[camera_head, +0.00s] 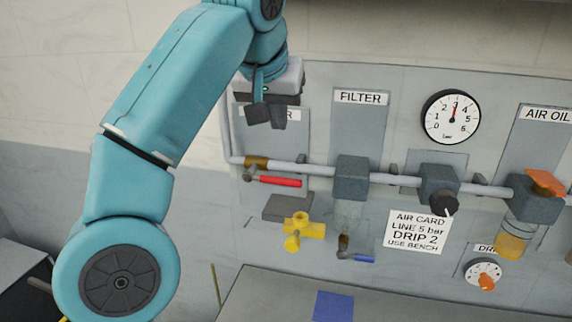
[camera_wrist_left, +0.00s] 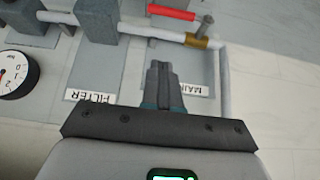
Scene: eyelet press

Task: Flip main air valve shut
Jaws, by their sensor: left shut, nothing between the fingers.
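The main air valve has a red lever handle (camera_head: 280,181) that lies along the grey pipe, just below it, beside a brass fitting (camera_head: 256,162). In the left wrist view the red handle (camera_wrist_left: 171,13) is at the top, with the brass fitting (camera_wrist_left: 197,42) to its right. My left gripper (camera_head: 264,122) is shut and empty, above the pipe and in front of the panel label that starts with MAIN (camera_wrist_left: 200,90). Its shut fingers (camera_wrist_left: 161,66) point toward the handle in the wrist view, apart from it. My right gripper is not in view.
The grey pipe (camera_head: 318,170) runs right to a filter (camera_head: 352,178), a regulator with a black knob (camera_head: 443,203) and an oiler with an orange handle (camera_head: 546,182). A gauge (camera_head: 451,117) reads about 3.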

